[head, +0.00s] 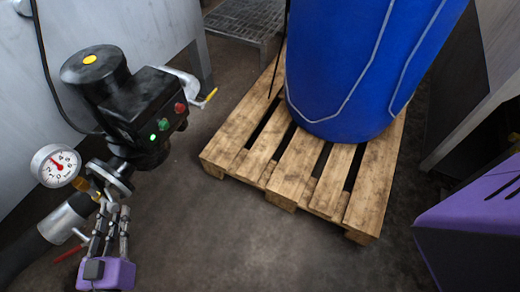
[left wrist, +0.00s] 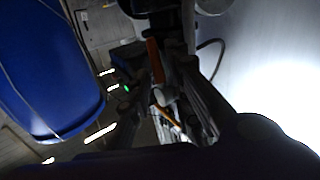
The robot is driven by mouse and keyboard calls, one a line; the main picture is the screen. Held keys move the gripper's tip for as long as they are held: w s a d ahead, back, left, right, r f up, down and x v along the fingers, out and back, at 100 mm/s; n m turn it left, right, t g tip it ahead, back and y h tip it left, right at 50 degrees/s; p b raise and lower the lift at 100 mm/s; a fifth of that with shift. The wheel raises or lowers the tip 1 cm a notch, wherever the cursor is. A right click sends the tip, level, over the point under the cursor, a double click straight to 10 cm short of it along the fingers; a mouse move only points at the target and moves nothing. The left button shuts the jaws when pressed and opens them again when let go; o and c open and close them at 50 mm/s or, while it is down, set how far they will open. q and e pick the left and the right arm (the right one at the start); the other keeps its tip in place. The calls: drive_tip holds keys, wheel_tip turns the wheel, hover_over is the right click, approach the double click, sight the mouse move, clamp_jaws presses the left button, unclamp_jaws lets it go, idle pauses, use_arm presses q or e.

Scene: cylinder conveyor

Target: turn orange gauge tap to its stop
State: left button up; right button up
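The white round gauge (head: 55,165) with a red needle stands at the left in the head view. A small orange part, seemingly the gauge tap (head: 81,184), shows just below and right of its dial. My left gripper (head: 111,204), with a purple body, reaches up from below, just right of the tap. Its two fingers look apart, around the pipe fittings. In the dark left wrist view, a brownish-orange bar (left wrist: 155,60) and a thin yellow-orange piece (left wrist: 168,118) lie between the fingers. Contact with the tap cannot be made out. My right gripper is not in view.
A black pump (head: 130,105) with a lit green button stands above the gripper. A yellow-tipped lever (head: 210,95) is behind it, and a red lever (head: 68,255) is low at left. A blue drum (head: 365,60) stands on a wooden pallet (head: 245,130). Bare floor lies between.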

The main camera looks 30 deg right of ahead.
use_arm(q)
drive_tip(key=shift+x, duration=1)
drive_tip(key=shift+c, duration=0.5)
clamp_jaws()
